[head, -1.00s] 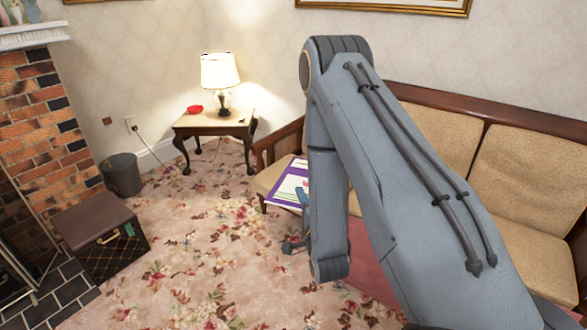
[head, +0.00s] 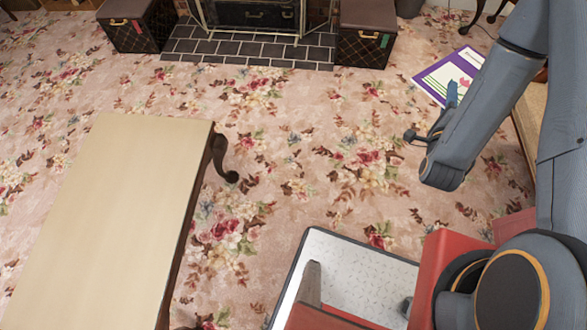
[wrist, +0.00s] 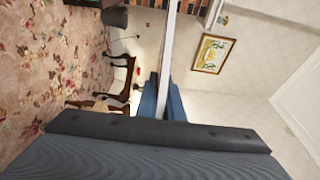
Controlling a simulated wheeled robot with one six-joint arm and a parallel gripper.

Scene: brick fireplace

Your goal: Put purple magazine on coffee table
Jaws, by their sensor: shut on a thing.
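The magazine (head: 437,82), white with a purple border, is in the upper right of the head view. My gripper (head: 452,95) is shut on its near edge and is partly hidden by my arm. In the wrist view the magazine (wrist: 168,45) shows edge-on as a thin pale strip between the blue fingers of my gripper (wrist: 163,90). The coffee table (head: 110,215), with a bare cream top and dark curved legs, stands at the left of the head view, well apart from the magazine.
Dark chests stand by the tiled hearth, one at the left (head: 140,30) and one at the right (head: 363,35). A strip of the sofa (head: 530,105) shows at the right edge. Floral carpet (head: 300,150) lies clear between the coffee table and my arm.

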